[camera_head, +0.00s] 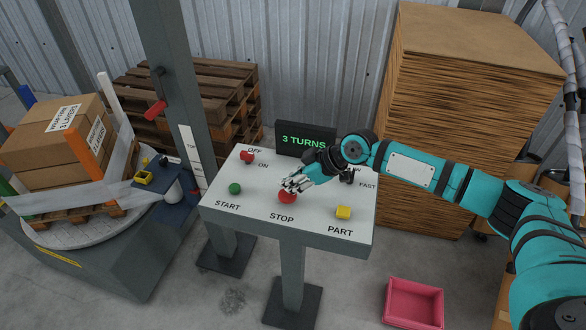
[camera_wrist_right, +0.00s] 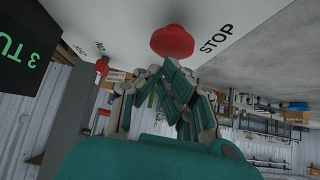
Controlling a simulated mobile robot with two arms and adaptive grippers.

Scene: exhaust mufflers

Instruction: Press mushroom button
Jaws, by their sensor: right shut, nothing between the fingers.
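The red mushroom button (camera_head: 287,197) stands on the white control panel (camera_head: 255,212), above the word STOP. My right gripper (camera_head: 291,184) is shut and empty, just behind and above the button in the head view, and its fingers overlap the button's upper edge. In the right wrist view the red button (camera_wrist_right: 172,41) is just beyond the fingertips of my right gripper (camera_wrist_right: 160,75). A small gap seems to lie between them, but I cannot tell for certain whether they touch. My left gripper is not in view.
The panel also bears a green START button (camera_head: 235,188), a yellow PART button (camera_head: 343,212), a red OFF/ON switch (camera_head: 247,157) and a display (camera_head: 305,140) reading 3 TURNS. A wrapped box stack (camera_head: 60,150) stands left, a cardboard stack (camera_head: 455,120) behind, a pink bin (camera_head: 414,303) on the floor.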

